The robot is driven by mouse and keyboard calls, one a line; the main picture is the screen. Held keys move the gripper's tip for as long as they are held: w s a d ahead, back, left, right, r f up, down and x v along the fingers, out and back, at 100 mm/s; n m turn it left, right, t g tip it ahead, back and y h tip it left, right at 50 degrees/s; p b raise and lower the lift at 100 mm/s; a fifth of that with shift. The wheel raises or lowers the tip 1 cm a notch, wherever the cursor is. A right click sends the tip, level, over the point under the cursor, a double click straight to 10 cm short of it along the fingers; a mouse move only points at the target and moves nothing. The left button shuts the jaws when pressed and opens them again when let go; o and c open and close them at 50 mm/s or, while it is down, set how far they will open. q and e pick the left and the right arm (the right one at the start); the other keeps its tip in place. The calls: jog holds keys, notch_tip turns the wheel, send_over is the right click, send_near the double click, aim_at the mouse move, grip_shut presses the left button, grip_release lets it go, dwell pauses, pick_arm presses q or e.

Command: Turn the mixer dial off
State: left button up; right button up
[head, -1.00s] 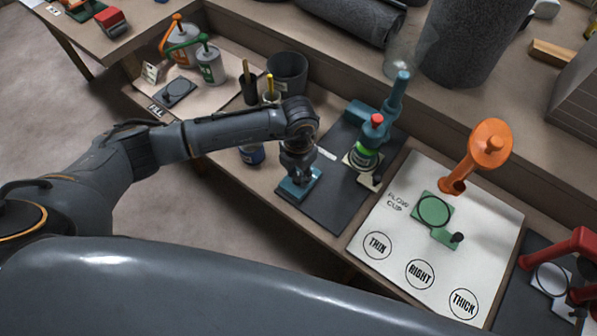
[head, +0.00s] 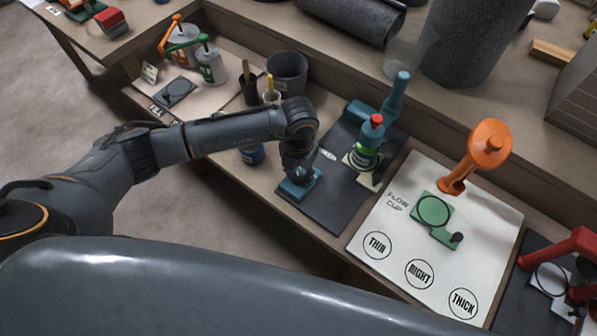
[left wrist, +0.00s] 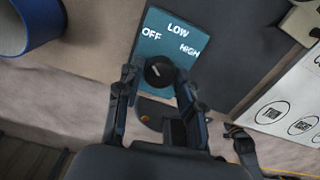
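The mixer's teal control panel (head: 312,186) sits at the front left corner of its dark base, partly hidden under my left gripper (head: 298,174) in the head view. In the left wrist view the panel (left wrist: 170,35) reads OFF, LOW and HIGH. Its round black dial (left wrist: 159,72) has a small white mark; I cannot tell firmly which label it points to. My left gripper (left wrist: 157,82) is open, its two fingers apart on either side of the dial; contact is unclear. The teal mixer stand (head: 393,98) holds a red-topped green-and-white container (head: 368,145). My right gripper is not in view.
Right of the mixer is a white board (head: 395,218) marked THIN, RIGHT and THICK, with an orange stand (head: 473,158). A dark pot (head: 287,72) and brushes stand farther back.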

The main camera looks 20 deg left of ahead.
aim_at(298, 176)
pick_arm(q)
jog(key=shift+o, duration=0.9)
jog(key=shift+r, duration=0.2)
notch_tip(298, 176, up, 12)
jog(key=shift+f, duration=0.2)
